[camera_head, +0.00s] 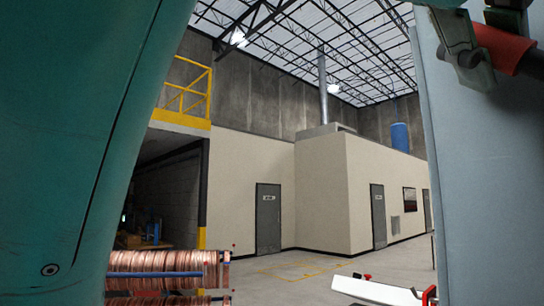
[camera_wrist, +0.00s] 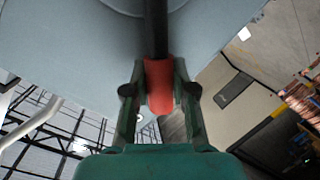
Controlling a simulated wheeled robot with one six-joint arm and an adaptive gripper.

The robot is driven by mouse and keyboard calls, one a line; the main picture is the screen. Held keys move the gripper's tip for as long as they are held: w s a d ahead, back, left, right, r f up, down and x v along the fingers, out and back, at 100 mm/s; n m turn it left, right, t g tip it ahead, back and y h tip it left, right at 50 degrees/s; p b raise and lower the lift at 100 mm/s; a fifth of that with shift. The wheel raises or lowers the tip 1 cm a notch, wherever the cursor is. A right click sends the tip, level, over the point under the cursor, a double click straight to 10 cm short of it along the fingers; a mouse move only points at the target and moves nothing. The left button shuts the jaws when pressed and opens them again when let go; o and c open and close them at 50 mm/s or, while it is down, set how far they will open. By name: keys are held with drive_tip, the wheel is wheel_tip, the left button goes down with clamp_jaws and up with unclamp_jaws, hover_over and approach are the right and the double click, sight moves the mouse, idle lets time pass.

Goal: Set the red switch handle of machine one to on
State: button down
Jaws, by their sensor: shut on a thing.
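The red switch handle (camera_head: 518,58) is at the top right of the head view, in front of the grey machine panel (camera_head: 455,160). My gripper (camera_head: 488,36) has its fingers on either side of the handle, partly cut off by the frame's edge. In the wrist view, the red handle (camera_wrist: 158,82) sits between the two fingers of my gripper (camera_wrist: 159,92), which is shut on it. A dark rod (camera_wrist: 156,28) runs from the handle toward the pale grey machine surface (camera_wrist: 75,50). No on or off marking is readable.
Copper coils (camera_head: 155,262) stand at the lower left of the head view. A white object with red parts (camera_head: 375,290) is at the bottom right. Beyond is open floor (camera_head: 290,268) before a beige building (camera_head: 320,190) with grey doors.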

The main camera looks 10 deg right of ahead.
drive_tip(key=c, duration=0.9)
unclamp_jaws()
drive_tip(key=shift+s+d, duration=0.1)
